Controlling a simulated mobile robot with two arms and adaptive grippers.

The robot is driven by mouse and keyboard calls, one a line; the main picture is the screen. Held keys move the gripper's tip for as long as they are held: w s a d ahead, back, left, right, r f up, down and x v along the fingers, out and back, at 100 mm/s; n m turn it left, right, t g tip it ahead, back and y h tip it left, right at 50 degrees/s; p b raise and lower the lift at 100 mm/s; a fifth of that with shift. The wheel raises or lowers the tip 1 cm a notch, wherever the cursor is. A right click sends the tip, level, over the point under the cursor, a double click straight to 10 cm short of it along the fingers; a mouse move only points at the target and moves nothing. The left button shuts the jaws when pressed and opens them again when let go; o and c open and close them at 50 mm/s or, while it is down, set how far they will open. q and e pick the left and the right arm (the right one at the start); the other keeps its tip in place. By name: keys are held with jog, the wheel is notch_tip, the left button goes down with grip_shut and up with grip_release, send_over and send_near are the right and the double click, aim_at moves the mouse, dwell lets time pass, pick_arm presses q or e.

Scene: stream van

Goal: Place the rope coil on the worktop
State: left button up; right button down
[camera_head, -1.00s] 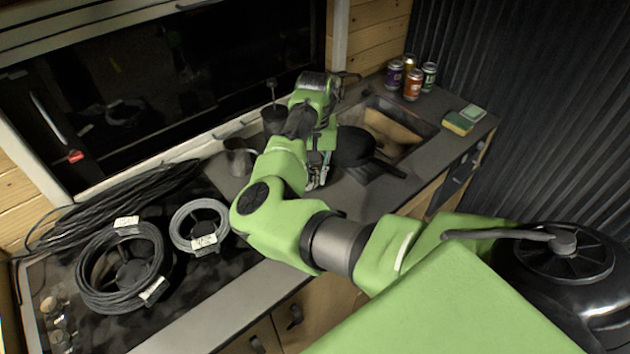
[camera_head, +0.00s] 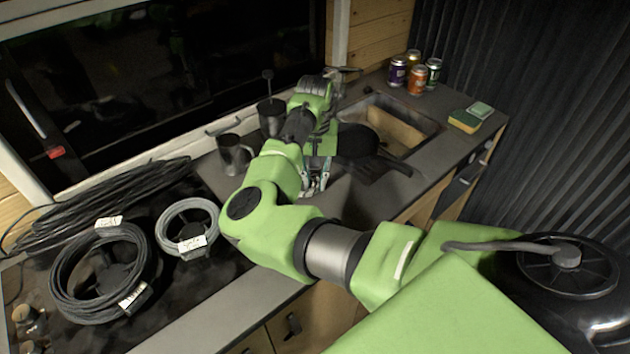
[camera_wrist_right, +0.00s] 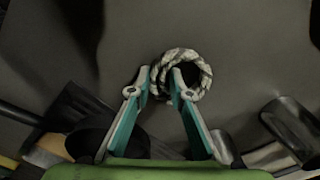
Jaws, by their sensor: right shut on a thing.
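The rope coil (camera_wrist_right: 188,60) is a small ring of pale and dark twisted rope in the right wrist view. My right gripper (camera_wrist_right: 162,77) is shut on one side of it, with the fingertips at its left part. In the head view my right gripper (camera_head: 317,180) points down over the grey worktop (camera_head: 345,205), in front of the dark pan. The coil is hard to make out there. I cannot tell whether it touches the worktop. My left gripper is not in view.
A black pan (camera_head: 362,145) lies by the sink (camera_head: 400,125). A metal mug (camera_head: 235,155) and dark cup (camera_head: 270,117) stand behind my arm. Cable coils (camera_head: 105,270) lie at left. Several cans (camera_head: 417,78) and a sponge (camera_head: 464,121) sit at right.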

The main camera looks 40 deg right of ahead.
aim_at(315, 182)
jog(key=shift+f, duration=0.1)
jog(key=c, duration=1.8)
grip_release()
notch_tip(315, 182, up, 12)
jog(key=b, duration=0.3)
